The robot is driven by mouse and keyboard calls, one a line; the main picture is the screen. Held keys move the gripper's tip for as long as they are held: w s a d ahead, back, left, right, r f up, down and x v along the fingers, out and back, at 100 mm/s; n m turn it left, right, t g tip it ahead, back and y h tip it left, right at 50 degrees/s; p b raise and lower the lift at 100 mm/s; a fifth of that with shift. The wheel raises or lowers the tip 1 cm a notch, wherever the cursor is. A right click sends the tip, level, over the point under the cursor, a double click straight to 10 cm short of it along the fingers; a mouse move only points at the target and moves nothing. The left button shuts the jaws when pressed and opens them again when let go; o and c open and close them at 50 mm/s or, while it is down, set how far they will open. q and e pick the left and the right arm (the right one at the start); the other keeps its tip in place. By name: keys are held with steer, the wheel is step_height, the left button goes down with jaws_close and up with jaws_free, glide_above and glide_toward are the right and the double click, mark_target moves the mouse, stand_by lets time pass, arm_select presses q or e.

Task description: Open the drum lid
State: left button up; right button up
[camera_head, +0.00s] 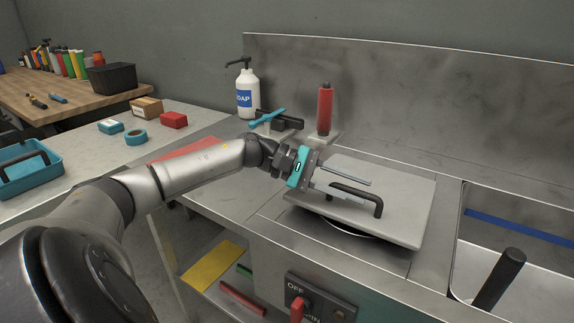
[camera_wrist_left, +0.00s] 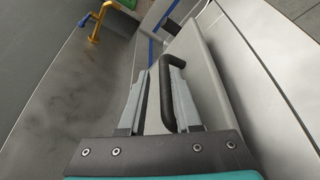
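The drum lid (camera_head: 408,222) is a grey square plate on the steel counter. A dark gap and rim show under its near edge, and it looks slightly tilted. Its black bar handle (camera_head: 375,200) stands on top. My left gripper (camera_head: 366,192) is at the handle, with its two fingers apart. In the left wrist view, the handle (camera_wrist_left: 166,100) lies between the fingers, close to the right one, with a gap to the left one. Contact with the right finger cannot be told. The lid also shows in the wrist view (camera_wrist_left: 205,75). My right gripper is not in view.
A red cylinder (camera_head: 325,110) and a soap bottle (camera_head: 247,92) stand behind the lid. A steel basin (camera_head: 492,235) with a black upright bar (camera_head: 498,280) is at right. A red switch (camera_head: 297,310) is on the front panel. A blue tray (camera_head: 28,172) is at far left.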

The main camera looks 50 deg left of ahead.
mark_target(302, 197)
arm_select(q)
steer(key=shift+b+v, duration=0.7)
steer(key=shift+v, duration=1.2)
steer(key=shift+s+a+r, duration=0.1)
steer(key=shift+s+a, duration=0.2)
steer(key=shift+a, duration=0.25)
steer(key=shift+v, duration=1.05)
steer(key=shift+p+v, duration=1.2)
steer(key=shift+v, duration=0.25)
steer(key=shift+p+v, duration=0.75)
steer(key=shift+v, duration=0.75)
steer(key=v, duration=0.3)
steer(key=shift+s+p, duration=0.1)
steer(key=shift+p, duration=0.25)
steer(key=shift+r, duration=0.15)
